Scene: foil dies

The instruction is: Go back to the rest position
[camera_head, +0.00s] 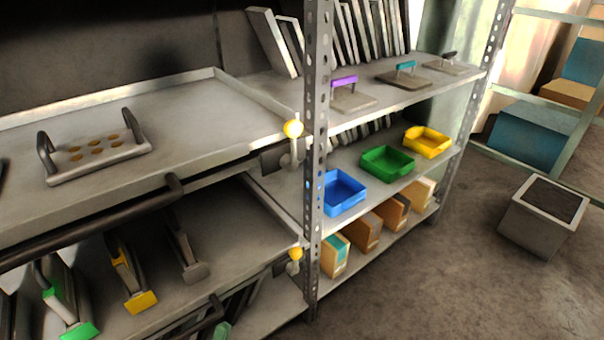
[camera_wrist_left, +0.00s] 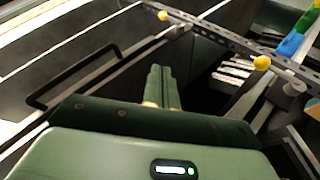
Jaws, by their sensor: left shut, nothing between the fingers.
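My left gripper (camera_wrist_left: 162,88) shows in the left wrist view, with its two dark green fingers together and nothing between them. Its pale green body fills the bottom of that view. The fingers point over a dark area between a black bar handle (camera_wrist_left: 75,75) and a perforated post (camera_wrist_left: 225,42), and they touch nothing that I can make out. In the head view I cannot clearly make out the left gripper. My right gripper is in neither view.
A perforated post (camera_head: 318,130) divides the shelving. A plate with two handles (camera_head: 98,155) lies on the upper left tray. Blue (camera_head: 345,190), green (camera_head: 387,162) and yellow (camera_head: 427,142) bins sit on the right middle shelf. A grey box (camera_head: 541,225) stands on open floor.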

